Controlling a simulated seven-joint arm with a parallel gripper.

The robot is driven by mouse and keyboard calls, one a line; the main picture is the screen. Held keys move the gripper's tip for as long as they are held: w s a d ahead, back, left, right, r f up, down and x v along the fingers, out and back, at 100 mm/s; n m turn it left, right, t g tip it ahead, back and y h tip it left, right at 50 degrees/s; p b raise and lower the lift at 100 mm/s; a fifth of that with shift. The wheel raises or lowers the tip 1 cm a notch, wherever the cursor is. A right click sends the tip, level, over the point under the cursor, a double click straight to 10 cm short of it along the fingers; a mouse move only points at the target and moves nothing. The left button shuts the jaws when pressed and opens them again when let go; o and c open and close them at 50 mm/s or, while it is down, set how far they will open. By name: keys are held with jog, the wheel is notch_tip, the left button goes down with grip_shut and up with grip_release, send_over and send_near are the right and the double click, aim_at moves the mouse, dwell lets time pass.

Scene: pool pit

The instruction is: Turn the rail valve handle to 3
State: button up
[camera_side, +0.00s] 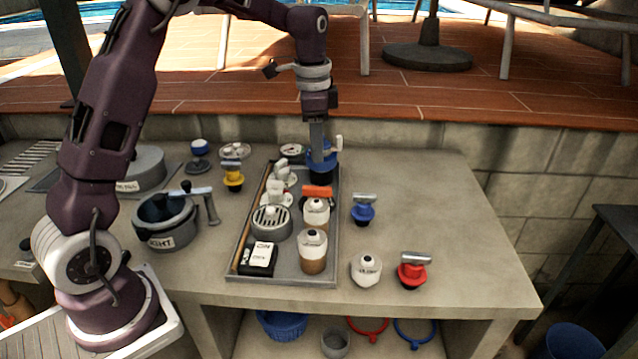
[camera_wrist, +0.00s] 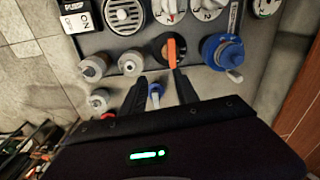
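My gripper (camera_side: 317,147) points down above the tray's far end. In the wrist view its two dark fingers (camera_wrist: 160,78) are apart, with nothing held between them.

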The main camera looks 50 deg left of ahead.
jog(key=m, duration=0.1)
send_over(319, 188)
jog(key=shift+g, duration=0.4)
notch_tip(319, 188, down, 5)
jog(key=shift+f, duration=0.2)
notch_tip(319, 188, down, 8)
jog(key=shift+r, duration=0.25)
jog(key=shift+c, duration=0.3)
grip_shut()
